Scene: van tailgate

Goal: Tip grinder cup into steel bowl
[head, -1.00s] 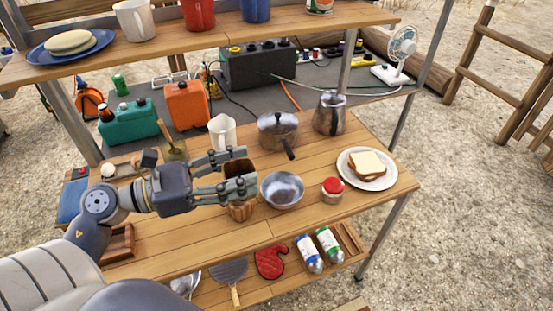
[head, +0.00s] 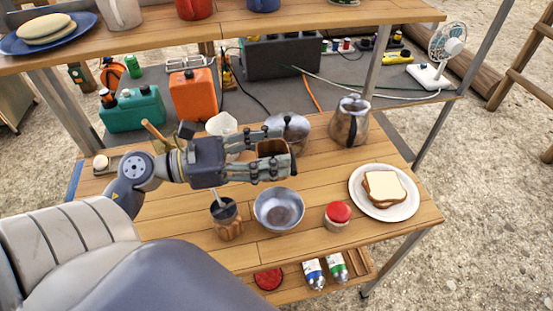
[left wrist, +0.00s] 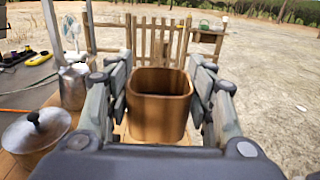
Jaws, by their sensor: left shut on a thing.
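The brown, wood-look grinder cup (head: 271,148) is held by my left gripper (head: 283,151), its fingers shut on either side of it. In the left wrist view the cup (left wrist: 157,118) looks upright with its mouth up; I cannot tell what lies inside. The steel bowl (head: 279,211) stands on the wooden table, below the cup in the head view and apart from it; its inside looks bare. The grinder body (head: 228,222) stands just left of the bowl, its top uncovered. My right gripper is not in view.
A red-lidded jar (head: 338,216) and a plate (head: 402,208) with a sandwich stand right of the bowl. A lidded pot (head: 292,126), partly hidden by my gripper, a kettle (head: 349,123) and a white jug (head: 221,124) stand behind. A shelf (head: 330,22) crosses above.

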